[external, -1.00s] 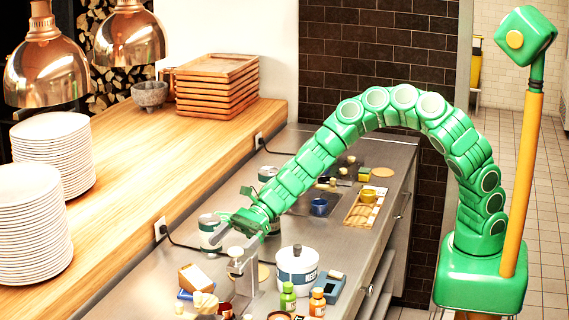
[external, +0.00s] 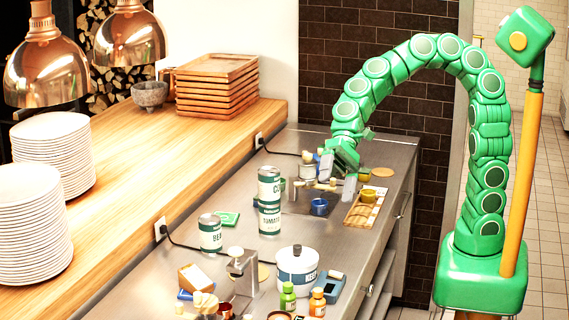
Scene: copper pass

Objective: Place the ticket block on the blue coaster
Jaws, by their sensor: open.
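My gripper (external: 338,178) is open, with its grey fingers pointing down over the far part of the steel counter. Small pale and wooden-looking items show around and between the fingers, too small to name. A tan block with a white top (external: 195,278) sits tilted at the near left; it may be the ticket block, but I cannot tell for sure. A flat blue piece (external: 185,295) shows beside its lower edge, partly hidden; I cannot tell whether it is the blue coaster. My gripper is far from both.
Two stacked cans (external: 269,202) and another can (external: 210,234) stand mid-counter, near a flat green piece (external: 229,218). A white pot (external: 297,266), a blue device (external: 328,287) and small bottles (external: 288,297) crowd the front. A blue cup (external: 319,207) and wooden tray (external: 358,214) are near my gripper.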

